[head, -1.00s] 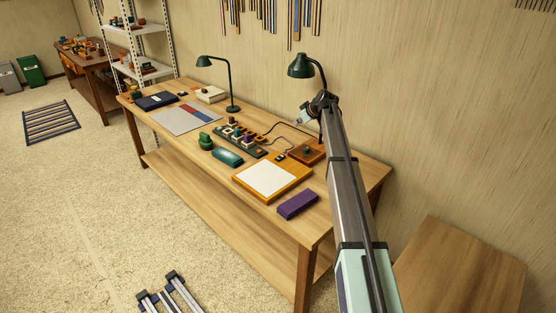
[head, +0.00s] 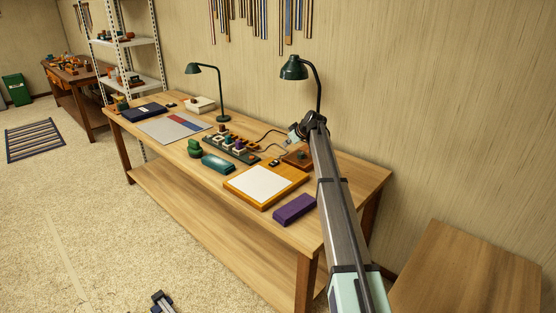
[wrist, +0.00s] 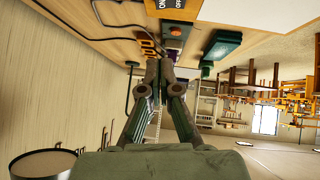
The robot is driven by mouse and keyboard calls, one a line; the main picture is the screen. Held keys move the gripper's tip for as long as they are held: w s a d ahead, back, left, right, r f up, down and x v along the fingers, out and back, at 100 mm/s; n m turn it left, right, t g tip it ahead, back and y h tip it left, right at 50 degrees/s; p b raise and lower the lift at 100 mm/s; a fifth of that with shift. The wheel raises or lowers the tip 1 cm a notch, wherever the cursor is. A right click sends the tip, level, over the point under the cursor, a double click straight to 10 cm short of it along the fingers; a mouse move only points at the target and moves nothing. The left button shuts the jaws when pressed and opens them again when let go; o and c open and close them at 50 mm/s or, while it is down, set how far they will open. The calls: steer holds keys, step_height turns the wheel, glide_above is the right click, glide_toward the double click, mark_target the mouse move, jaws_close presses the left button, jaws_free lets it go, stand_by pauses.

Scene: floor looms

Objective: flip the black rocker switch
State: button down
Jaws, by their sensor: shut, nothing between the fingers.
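My gripper (wrist: 160,64) is shut and empty in the wrist view, its fingertips close together, pointing at the worktop items. In the head view my arm's end is over the back right of the workbench (head: 345,190), and the fingertips cannot be made out. A small dark corded piece (head: 274,162) lies left of a brown wooden box (head: 297,155); it may be the black rocker switch, but it is too small to be sure. A dark label plate with ON and OFF (wrist: 171,5) is cut by the top edge of the wrist view. No rocker is clearly visible there.
A dark green strip with coloured blocks (head: 218,143) and a teal case (head: 218,164) lie left of my arm. An orange-framed white board (head: 262,183) and a purple block (head: 294,209) are in front. A green lamp (head: 293,69) stands behind my arm.

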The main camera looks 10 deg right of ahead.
steer(key=shift+w, duration=0.1)
steer(key=p, duration=0.2)
glide_above(274, 163)
steer(key=d, duration=0.2)
step_height(274, 163, down, 6)
steer(key=shift+a+f, duration=0.15)
steer(key=shift+f, duration=0.1)
step_height(274, 163, down, 3)
steer(key=shift+w+f+p, duration=0.1)
steer(key=shift+p, duration=0.3)
steer(key=shift+d+f, duration=0.2)
steer(key=shift+f, duration=0.45)
